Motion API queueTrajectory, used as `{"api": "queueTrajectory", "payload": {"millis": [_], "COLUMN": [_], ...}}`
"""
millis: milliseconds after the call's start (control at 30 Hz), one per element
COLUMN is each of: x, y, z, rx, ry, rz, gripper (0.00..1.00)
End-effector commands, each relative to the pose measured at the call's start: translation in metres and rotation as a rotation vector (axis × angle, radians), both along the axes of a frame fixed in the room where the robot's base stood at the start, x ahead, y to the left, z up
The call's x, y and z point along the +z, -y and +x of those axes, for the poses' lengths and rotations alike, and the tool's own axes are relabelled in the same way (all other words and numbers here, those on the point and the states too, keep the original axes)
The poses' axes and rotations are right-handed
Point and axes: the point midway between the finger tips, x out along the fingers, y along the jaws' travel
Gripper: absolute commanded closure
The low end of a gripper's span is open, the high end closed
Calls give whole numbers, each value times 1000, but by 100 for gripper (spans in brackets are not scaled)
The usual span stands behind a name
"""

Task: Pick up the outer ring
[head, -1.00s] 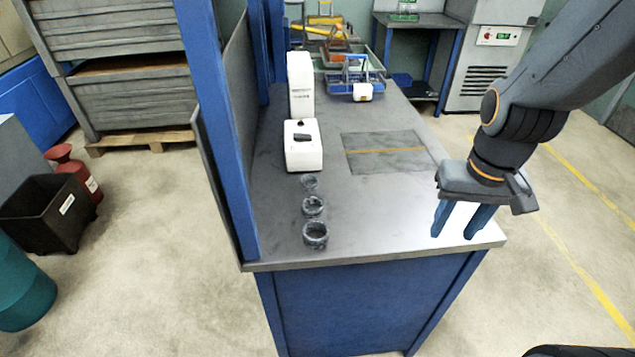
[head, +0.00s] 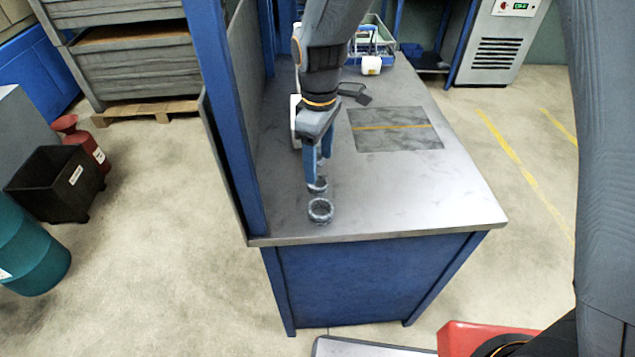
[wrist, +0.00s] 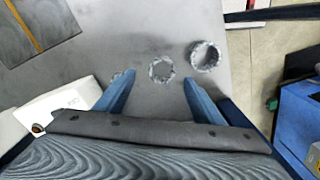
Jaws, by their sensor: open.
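Three grey metallic rings stand in a row on the grey table (head: 420,190). The largest ring (head: 320,211) is nearest the front edge and upper right in the wrist view (wrist: 203,56). The middle ring (head: 317,185) lies behind it, partly covered by a fingertip; the wrist view shows it whole (wrist: 161,69). The smallest ring (wrist: 117,75) is partly hidden by a finger in the wrist view. My gripper (head: 318,177) is open and empty, pointing down over the middle ring. In the wrist view its fingertips (wrist: 158,79) appear on either side of that ring; contact cannot be told.
A white device (wrist: 65,105) stands close behind the rings, mostly hidden by my arm in the head view. A blue post (head: 232,120) and panel border the table's left side. A dark mat (head: 395,130) lies right of the arm. The table's right front is clear.

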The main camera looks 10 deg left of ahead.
Motion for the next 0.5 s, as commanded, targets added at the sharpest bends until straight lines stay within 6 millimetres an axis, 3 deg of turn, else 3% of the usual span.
{"api": "queueTrajectory", "payload": {"millis": [500], "x": [-52], "y": [-3], "z": [-5], "rx": [-4], "ry": [0], "rz": [0], "gripper": [38]}}
